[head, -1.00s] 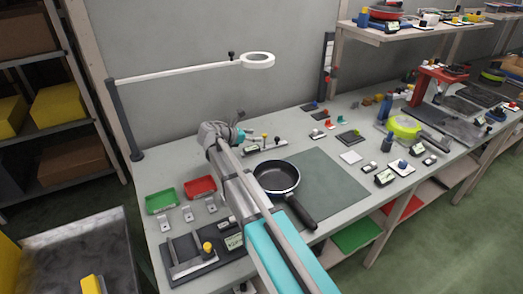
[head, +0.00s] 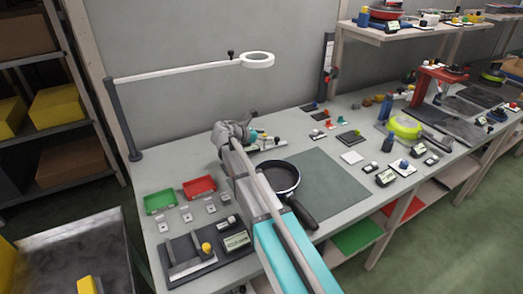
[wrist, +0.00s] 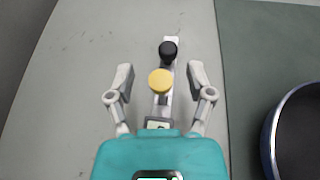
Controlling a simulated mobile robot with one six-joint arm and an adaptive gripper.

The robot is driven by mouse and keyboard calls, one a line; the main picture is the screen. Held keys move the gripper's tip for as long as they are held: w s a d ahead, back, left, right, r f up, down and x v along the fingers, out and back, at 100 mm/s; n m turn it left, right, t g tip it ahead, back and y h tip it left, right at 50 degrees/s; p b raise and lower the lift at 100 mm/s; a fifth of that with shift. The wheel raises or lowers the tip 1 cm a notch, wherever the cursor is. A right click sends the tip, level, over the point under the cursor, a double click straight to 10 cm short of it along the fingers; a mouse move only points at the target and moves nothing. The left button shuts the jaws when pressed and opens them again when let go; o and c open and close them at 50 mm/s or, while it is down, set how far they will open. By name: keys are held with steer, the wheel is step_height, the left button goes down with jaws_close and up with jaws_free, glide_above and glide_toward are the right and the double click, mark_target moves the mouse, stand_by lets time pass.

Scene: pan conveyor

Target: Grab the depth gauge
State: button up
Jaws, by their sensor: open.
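The depth gauge (wrist: 162,110) appears to be the slim grey tool with a round yellow knob, a black knob at its far end and a small display at its near end. It lies on the bench in the wrist view. My gripper (wrist: 161,70) is open, with one finger on each side of the gauge and a gap on both sides. The near end of the gauge is close to the teal gripper body. In the head view the gauge (head: 268,144) is partly hidden behind my gripper (head: 252,134).
A dark pan (head: 281,178) lies on the green mat (head: 335,185), right of my arm; it also shows in the wrist view (wrist: 300,135). Green (head: 160,201) and red (head: 199,186) trays are at left. A lamp arm (head: 185,71) hangs above.

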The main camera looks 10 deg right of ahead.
steer(key=shift+c, duration=0.2)
jaws_close()
stand_by(0.3)
